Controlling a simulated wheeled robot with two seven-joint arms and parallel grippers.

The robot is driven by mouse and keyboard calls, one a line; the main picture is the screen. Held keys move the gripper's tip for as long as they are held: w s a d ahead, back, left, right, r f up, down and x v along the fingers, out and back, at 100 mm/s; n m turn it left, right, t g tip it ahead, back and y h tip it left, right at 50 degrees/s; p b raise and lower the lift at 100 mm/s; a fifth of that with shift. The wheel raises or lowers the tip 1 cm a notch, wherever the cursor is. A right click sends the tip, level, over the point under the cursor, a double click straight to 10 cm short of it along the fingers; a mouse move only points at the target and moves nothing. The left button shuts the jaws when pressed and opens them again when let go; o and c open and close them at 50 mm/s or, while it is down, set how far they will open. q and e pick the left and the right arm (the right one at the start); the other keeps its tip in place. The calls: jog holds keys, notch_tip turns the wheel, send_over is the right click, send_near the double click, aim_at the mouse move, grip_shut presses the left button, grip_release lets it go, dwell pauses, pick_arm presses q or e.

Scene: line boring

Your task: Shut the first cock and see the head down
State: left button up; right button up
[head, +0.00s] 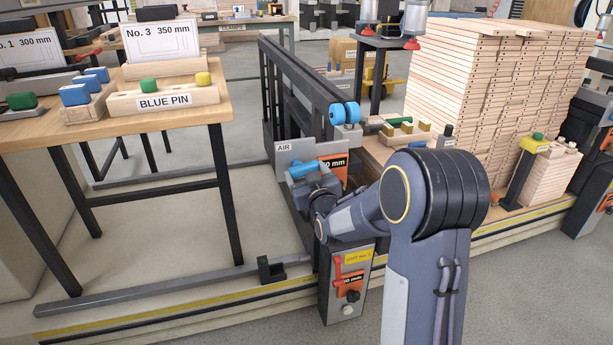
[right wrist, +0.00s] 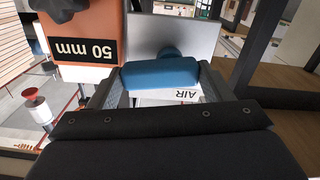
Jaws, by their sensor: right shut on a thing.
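A blue cock handle (head: 308,167) sits on a grey plate labelled AIR (head: 285,147). My right gripper (head: 312,180) is shut on that handle. In the right wrist view the handle (right wrist: 160,74) lies crosswise between the two fingers of the gripper (right wrist: 160,88), in front of the AIR plate (right wrist: 165,35). My left gripper is not in view.
A wooden table (head: 215,95) with labelled pin blocks is at the left. Stacked boards (head: 490,90) rise at the right.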

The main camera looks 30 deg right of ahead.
jog(key=n, duration=0.3)
jog(key=shift+r+n+b, duration=0.15)
jog(key=shift+n+b, duration=0.15)
jog(key=n, duration=0.3)
jog(key=shift+a+r+n, duration=0.15)
jog(key=shift+a+n, duration=0.05)
jog(key=shift+n, duration=0.1)
jog(key=n, duration=0.4)
jog(key=shift+w+a+r+n+p, duration=0.1)
jog(key=shift+a+r+n+p, duration=0.1)
jog(key=shift+n+p, duration=0.15)
jog(key=shift+a+n+p, duration=0.15)
jog(key=shift+n+p, duration=0.25)
jog(key=shift+n, duration=1.75)
jog(key=o, duration=1)
jog(key=p+v, duration=0.1)
jog(key=v, duration=0.6)
jog(key=shift+s+a+p, duration=0.15)
jog(key=shift+s+p, duration=0.15)
jog(key=shift+s, duration=0.05)
